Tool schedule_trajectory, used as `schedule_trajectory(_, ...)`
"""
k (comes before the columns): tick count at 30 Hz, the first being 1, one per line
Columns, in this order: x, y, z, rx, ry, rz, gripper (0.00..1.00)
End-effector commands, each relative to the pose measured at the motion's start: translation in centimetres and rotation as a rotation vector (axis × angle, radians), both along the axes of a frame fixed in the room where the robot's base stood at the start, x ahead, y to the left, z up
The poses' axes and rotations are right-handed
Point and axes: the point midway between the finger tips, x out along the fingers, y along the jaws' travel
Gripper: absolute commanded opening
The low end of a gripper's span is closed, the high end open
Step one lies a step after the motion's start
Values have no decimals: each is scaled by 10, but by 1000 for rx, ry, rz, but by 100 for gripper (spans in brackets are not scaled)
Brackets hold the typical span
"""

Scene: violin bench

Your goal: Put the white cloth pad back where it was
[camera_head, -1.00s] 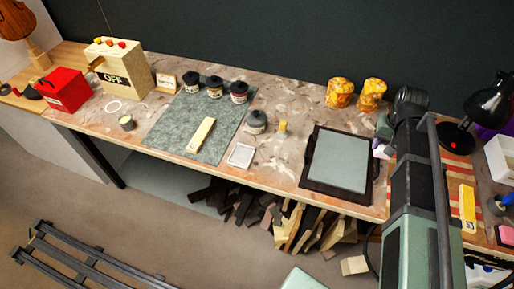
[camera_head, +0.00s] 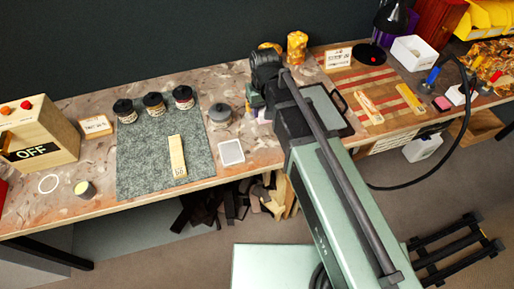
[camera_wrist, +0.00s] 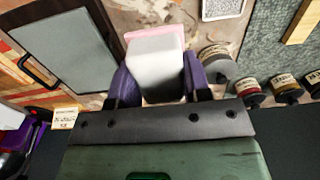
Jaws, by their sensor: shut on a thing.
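In the wrist view, my gripper (camera_wrist: 157,88) has its purple fingers shut on a white block-like pad (camera_wrist: 156,62) with a pink face along its far edge. Its cloth texture cannot be made out. The gripper is over the mottled bench, between the dark-framed tray and the grey-lidded pot. In the head view, my gripper (camera_head: 257,108) is small and partly hidden by my arm, just right of the pot; the pad is hard to make out there. Whether the pad touches the bench cannot be told.
The grey-lidded pot (camera_head: 220,115) stands close left of the gripper. A flat white rectangle (camera_head: 231,152) lies in front of it. The green mat (camera_head: 146,165) holds a wooden block (camera_head: 177,156) and several dark-lidded jars. The dark-framed tray (camera_head: 345,122) is right, partly behind my arm.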

Motion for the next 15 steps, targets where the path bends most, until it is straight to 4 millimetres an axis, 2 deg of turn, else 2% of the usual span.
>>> schedule_trajectory(1,0,0,-32,0,0,0,25)
schedule_trajectory(9,0,0,-122,0,0,0,25)
schedule_trajectory(12,0,0,-137,0,0,0,25)
schedule_trajectory(15,0,0,-136,0,0,0,25)
